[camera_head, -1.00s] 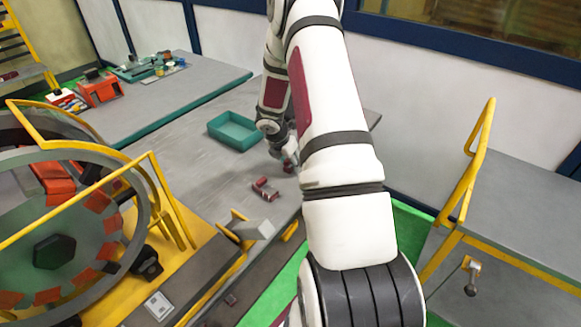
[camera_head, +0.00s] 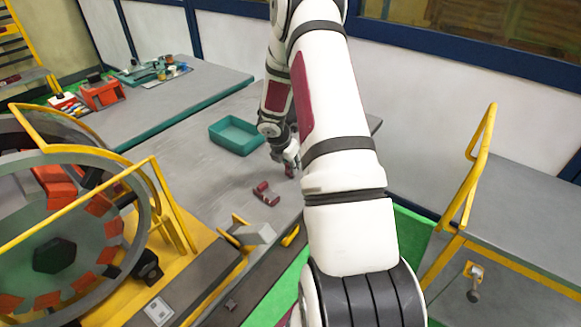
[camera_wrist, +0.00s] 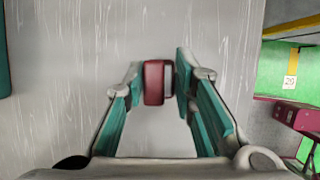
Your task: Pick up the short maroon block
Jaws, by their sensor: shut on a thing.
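The short maroon block (camera_wrist: 153,84) is between the two fingers of my gripper (camera_wrist: 159,80) in the wrist view, with a narrow grey part on its right side. My gripper is shut on it, one finger on either side. In the head view my gripper (camera_head: 290,166) is low over the grey table, and the block (camera_head: 290,172) shows small at its tip. I cannot tell whether the block touches the table.
Another maroon piece (camera_head: 266,195) lies nearer on the table (camera_head: 200,190). A teal tray (camera_head: 236,147) stands behind and left of my gripper. The stator wheel (camera_head: 60,235) and yellow rails (camera_head: 165,195) fill the left front. Bare table surrounds the gripper.

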